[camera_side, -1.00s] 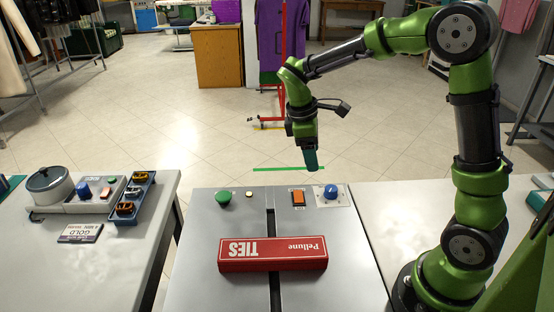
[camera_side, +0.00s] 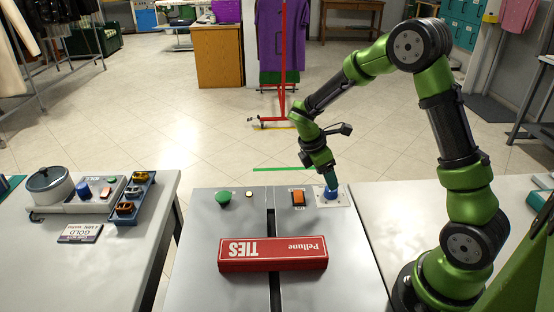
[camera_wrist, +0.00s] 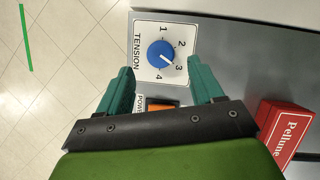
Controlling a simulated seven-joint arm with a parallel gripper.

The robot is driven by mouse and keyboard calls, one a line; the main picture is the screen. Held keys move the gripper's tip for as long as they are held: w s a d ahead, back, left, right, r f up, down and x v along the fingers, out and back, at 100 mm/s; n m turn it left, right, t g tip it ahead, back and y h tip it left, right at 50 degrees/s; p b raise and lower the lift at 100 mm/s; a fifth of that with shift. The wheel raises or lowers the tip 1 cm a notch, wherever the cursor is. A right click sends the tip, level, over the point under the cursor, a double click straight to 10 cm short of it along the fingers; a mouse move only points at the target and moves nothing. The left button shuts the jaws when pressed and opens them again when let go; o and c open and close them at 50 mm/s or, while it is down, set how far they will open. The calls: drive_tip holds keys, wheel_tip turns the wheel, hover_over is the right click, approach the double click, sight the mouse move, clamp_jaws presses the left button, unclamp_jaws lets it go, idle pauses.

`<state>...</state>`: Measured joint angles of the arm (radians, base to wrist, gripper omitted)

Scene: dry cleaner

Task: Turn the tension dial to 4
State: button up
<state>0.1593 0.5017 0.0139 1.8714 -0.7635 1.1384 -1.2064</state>
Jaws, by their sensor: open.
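The tension dial is a blue round knob (camera_wrist: 161,54) on a white plate marked TENSION, with numbers 1 to 4. Its white pointer mark points toward the 3. In the side view the dial (camera_side: 330,195) sits at the far right of the grey machine top. My gripper (camera_side: 330,180) is right above it, tilted slightly. In the wrist view the two green fingers of my gripper (camera_wrist: 160,66) are spread apart, with the knob showing beyond and between their tips. I cannot tell whether they touch it.
An orange power switch (camera_side: 298,198) is just left of the dial. A red TIES box (camera_side: 273,254) lies across the slot in front. A green button (camera_side: 223,198) is farther left. The side table (camera_side: 120,265) holds a pot and a similar control panel.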

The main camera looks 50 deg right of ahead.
sight(328, 194)
drive_tip(key=x, duration=0.5)
drive_tip(key=c, duration=1)
drive_tip(key=shift+m, duration=0.4)
drive_tip(key=m+g+y, duration=0.1)
drive_tip(key=m, duration=0.2)
drive_tip(key=m+y, duration=0.1)
drive_tip(key=m, duration=0.1)
drive_tip(key=shift+w+d+m+g, duration=0.1)
drive_tip(key=shift+w+m+g, duration=0.05)
drive_tip(key=shift+m+g, duration=0.25)
drive_tip(key=m+y, duration=0.1)
drive_tip(key=m, duration=0.1)
drive_tip(key=m+y, duration=0.1)
drive_tip(key=m, duration=0.2)
drive_tip(key=shift+d, duration=0.1)
drive_tip(key=shift+m, duration=0.3)
